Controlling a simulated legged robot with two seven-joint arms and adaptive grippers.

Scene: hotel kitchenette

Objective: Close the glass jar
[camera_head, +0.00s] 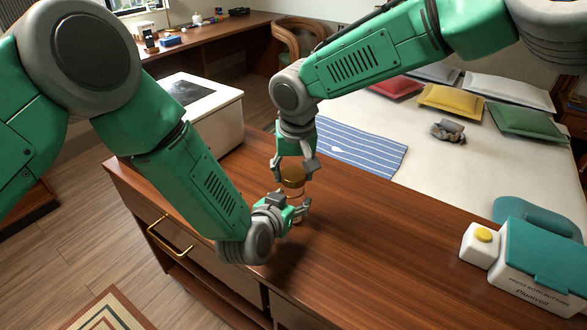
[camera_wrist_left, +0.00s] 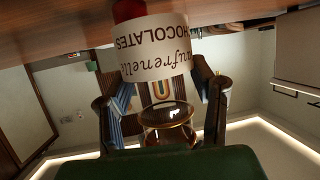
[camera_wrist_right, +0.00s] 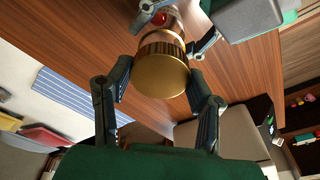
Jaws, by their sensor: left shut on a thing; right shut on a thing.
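The glass jar (camera_head: 296,193) stands upright on the wooden counter, with red contents visible in the right wrist view (camera_wrist_right: 159,18). Its white chocolates label (camera_wrist_left: 155,45) shows upside down in the left wrist view. My left gripper (camera_head: 290,208) is shut on the jar's body from the side, its fingers partly hiding it. The round gold lid (camera_head: 292,175) is directly above the jar; it also shows in the right wrist view (camera_wrist_right: 163,68). My right gripper (camera_head: 294,169) points down and is shut on the lid. I cannot tell whether lid and rim touch.
The wooden counter (camera_head: 370,255) is clear around the jar. A white and teal box (camera_head: 543,262) stands at its right end. A white appliance (camera_head: 200,108) is behind on the left. A bed with pillows (camera_head: 455,103) lies beyond the counter.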

